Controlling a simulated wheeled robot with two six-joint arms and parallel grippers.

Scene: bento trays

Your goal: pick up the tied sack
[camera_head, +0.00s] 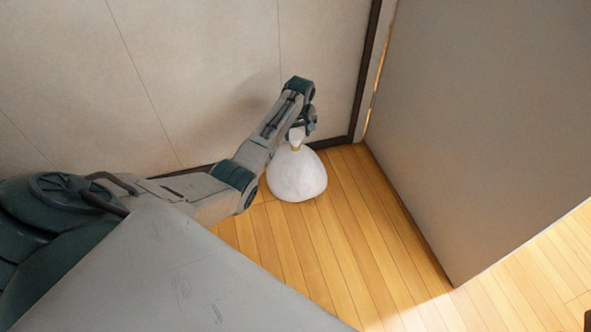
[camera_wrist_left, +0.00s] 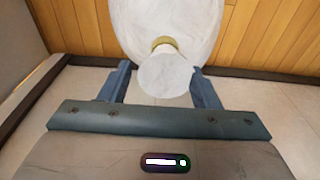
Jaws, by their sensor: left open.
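The tied sack (camera_head: 297,177) is white and rounded, with a gold tie below its gathered neck. It stands upright on the wooden floor in the corner by the wall. My left gripper (camera_head: 301,126) is at the sack's neck, reaching down from above. In the left wrist view, the sack (camera_wrist_left: 165,22) fills the top middle, and its white gathered top lies between the two blue fingers of my left gripper (camera_wrist_left: 162,84). The fingers are apart, one on each side of the neck, with a gap visible on both sides. My right gripper is not seen.
A pale panelled wall (camera_head: 200,70) with a dark skirting strip stands close behind the sack. A large grey panel (camera_head: 480,120) stands to the right. The wooden floor (camera_head: 340,250) in front and right of the sack is clear.

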